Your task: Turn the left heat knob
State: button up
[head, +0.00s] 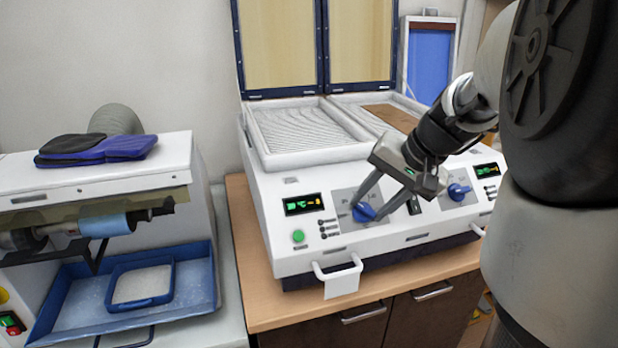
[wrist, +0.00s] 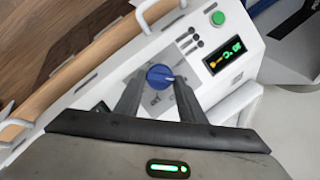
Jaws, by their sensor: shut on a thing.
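The left heat knob (head: 364,212) is a blue dial on a grey plate on the front panel of the white forming machine (head: 300,262). My gripper (head: 363,206) reaches down to it with one finger on each side and is shut on it. In the wrist view the blue knob (wrist: 159,76) sits between the two dark fingertips of my gripper (wrist: 160,82), with a pale pointer mark on its face. A green-lit display (head: 303,204) and a green button (head: 298,236) are left of the knob. Part of the knob's dial plate is hidden by the fingers.
The right heat knob (head: 458,192) is on the same panel, beside another display (head: 487,170). White handles (head: 338,270) stick out at the front. The two lids (head: 318,45) stand open. A grinding machine (head: 100,190) with a blue tray stands at the left.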

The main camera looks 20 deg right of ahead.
dwell(0.4)
jog(key=o, duration=1)
jog(key=shift+o, duration=0.2)
